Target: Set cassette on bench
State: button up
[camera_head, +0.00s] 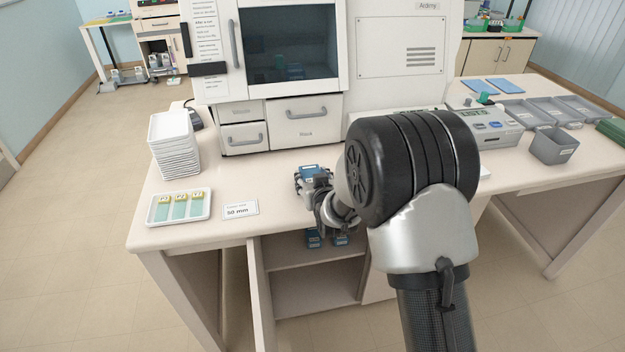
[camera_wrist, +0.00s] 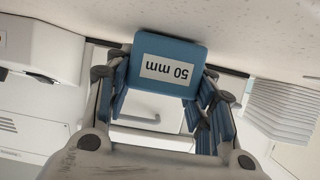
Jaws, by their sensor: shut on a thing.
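The blue cassette (camera_wrist: 167,66) shows in the wrist view with a white label reading "50 mm", which appears upside down. My gripper (camera_wrist: 165,92) is shut on it, with a finger along each side. In the head view the cassette (camera_head: 307,172) is at the front of the white bench (camera_head: 275,188), near its front edge, and my gripper (camera_head: 318,192) is partly hidden behind my arm. I cannot tell whether the cassette touches the bench top. A white card (camera_head: 240,209) reading "50 mm" lies on the bench to the left of my gripper.
A white tray with several slides (camera_head: 180,206) lies left of the card, with a stack of white trays (camera_head: 174,146) behind it. A large white machine with drawers (camera_head: 305,120) stands behind the cassette. Blue cassettes (camera_head: 314,238) sit on the shelf below. Bench between card and gripper is clear.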

jog(key=o, duration=0.7)
jog(key=shift+f, duration=0.2)
jog(key=o, duration=0.5)
jog(key=shift+r, duration=0.1)
jog(key=shift+r, duration=0.15)
jog(key=shift+s+d+r+p, duration=0.1)
jog(key=shift+s+r+p, duration=0.1)
jog(key=shift+p, duration=0.15)
jog(key=s+d+r+m+g+h+p, duration=0.15)
jog(key=s+d+r, duration=0.35)
jog(key=s, duration=0.5)
jog(key=s+d+r+g+h, duration=0.1)
jog(key=s+d+r+g, duration=0.1)
jog(key=s+d+r, duration=0.55)
jog(key=s+d+r+m+g+h+p, duration=0.1)
jog(key=s+d+r+g, duration=0.2)
jog(key=s, duration=0.8)
jog(key=s+d+g, duration=0.1)
jog(key=s, duration=0.6)
jog(key=s+d+r+g, duration=0.1)
jog(key=s+d, duration=0.1)
jog(key=s, duration=0.6)
jog(key=shift+d+r+m, duration=0.25)
jog(key=shift+m, duration=0.1)
